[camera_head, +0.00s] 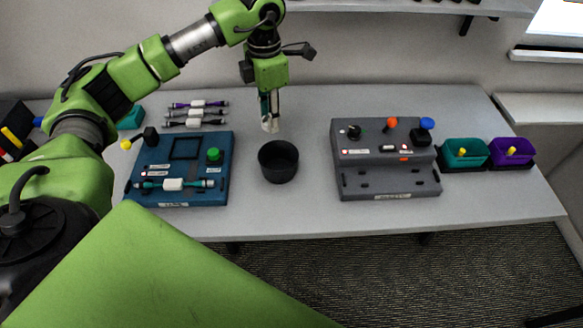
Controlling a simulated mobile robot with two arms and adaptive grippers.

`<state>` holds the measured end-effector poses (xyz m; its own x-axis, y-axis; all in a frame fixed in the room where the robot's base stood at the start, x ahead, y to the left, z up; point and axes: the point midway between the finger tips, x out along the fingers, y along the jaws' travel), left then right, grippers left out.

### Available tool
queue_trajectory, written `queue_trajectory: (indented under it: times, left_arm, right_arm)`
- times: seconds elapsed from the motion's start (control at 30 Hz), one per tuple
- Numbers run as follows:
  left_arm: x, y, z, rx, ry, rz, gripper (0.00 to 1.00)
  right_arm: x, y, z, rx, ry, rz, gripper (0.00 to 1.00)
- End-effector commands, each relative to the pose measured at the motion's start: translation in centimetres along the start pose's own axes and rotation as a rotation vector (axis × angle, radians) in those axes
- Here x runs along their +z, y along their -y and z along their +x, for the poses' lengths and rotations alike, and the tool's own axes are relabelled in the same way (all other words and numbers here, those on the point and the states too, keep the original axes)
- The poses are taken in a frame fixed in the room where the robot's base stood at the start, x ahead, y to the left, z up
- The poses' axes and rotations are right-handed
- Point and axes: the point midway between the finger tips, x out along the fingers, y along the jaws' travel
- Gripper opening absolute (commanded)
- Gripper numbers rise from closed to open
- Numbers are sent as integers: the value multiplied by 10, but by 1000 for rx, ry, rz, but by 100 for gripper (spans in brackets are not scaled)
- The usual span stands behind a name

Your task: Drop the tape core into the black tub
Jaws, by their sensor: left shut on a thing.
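The black tub (278,174) stands open and upright on the table, between the blue board and the grey console. My left gripper (269,112) points down above and a little behind the tub, to the left of its middle in the picture. It is shut on a small whitish piece, the tape core (270,126), which hangs below the fingers. The tape core is apart from the tub and small in view, so its shape is hard to make out. My right gripper is not in view.
A blue board (222,185) with a cable lies left of the tub, with several cables (197,113) behind it. A grey console (366,183) with knobs stands to the right. The table (300,215) is clear around the tub.

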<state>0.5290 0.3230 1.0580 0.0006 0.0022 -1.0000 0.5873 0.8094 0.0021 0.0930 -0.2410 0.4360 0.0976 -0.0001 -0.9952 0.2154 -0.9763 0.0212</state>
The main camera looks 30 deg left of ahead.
Motion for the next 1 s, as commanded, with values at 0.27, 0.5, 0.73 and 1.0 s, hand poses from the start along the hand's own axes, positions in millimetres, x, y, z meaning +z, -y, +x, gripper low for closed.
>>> queue_trajectory:
  times: [0.27,0.5,0.73,1.0]
  left_arm:
    - [0,1,34,-1,-1,1,19]
    - [-1,1,54,-1,-1,0,19]
    - [-1,1,55,0,0,0,19]
    - [0,1,55,-1,0,0,46]
  right_arm:
    - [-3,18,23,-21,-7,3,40]
    - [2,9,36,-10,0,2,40]
    - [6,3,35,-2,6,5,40]
    - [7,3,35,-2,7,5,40]
